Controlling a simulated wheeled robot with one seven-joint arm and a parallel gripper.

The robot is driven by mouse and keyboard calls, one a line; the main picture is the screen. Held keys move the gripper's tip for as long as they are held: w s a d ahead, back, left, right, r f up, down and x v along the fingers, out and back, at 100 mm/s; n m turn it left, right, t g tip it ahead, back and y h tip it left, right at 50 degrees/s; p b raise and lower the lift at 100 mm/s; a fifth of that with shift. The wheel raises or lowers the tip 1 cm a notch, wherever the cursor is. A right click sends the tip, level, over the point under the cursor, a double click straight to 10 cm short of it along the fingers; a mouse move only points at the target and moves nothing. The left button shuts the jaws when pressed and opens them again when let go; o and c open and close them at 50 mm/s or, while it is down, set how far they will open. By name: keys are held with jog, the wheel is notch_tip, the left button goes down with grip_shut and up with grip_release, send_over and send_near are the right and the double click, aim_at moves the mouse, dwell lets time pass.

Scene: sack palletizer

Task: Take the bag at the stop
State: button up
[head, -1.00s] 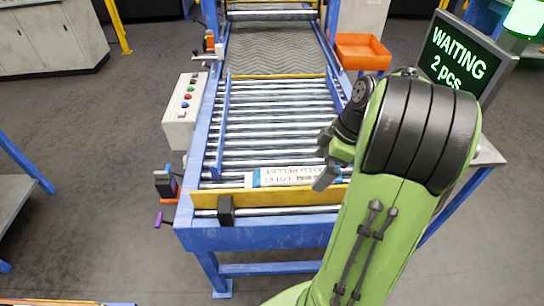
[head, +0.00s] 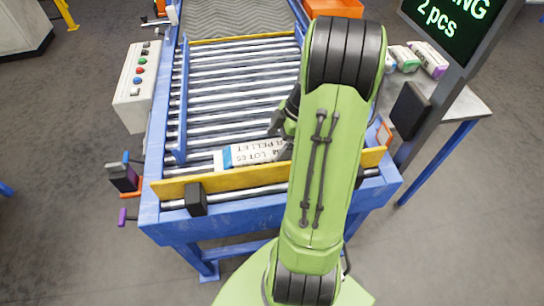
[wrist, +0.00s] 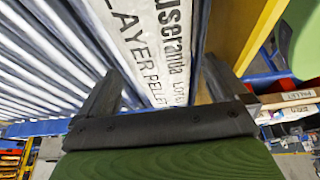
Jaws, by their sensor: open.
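The bag (head: 249,153) is a white sack with dark print and a blue band at its left end. It lies on the conveyor rollers against the yellow stop (head: 225,178). In the wrist view the bag (wrist: 155,42) runs up between the two fingers of my gripper (wrist: 160,90), with its printed face toward the camera. My gripper is open, with one finger on each side of the bag. The finger on the right is between the bag and the yellow stop (wrist: 258,35). In the head view my arm hides most of the gripper and the bag's right end.
A blue-framed roller conveyor (head: 240,85) carries the bag. A control box (head: 137,85) stands at its left. At the right, a table (head: 455,100) holds several small bags, beside a dark screen (head: 450,25) reading "2 pcs". An orange bin (head: 335,8) is behind.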

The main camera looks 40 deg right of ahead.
aim_at(275, 147)
jog(key=b+x, duration=0.1)
jog(key=x, duration=0.4)
jog(key=shift+b, duration=0.35)
jog(key=shift+s, duration=0.1)
jog(key=shift+d, duration=0.1)
jog(key=shift+c, duration=0.3)
jog(key=shift+r, duration=0.15)
jog(key=c, duration=1.6)
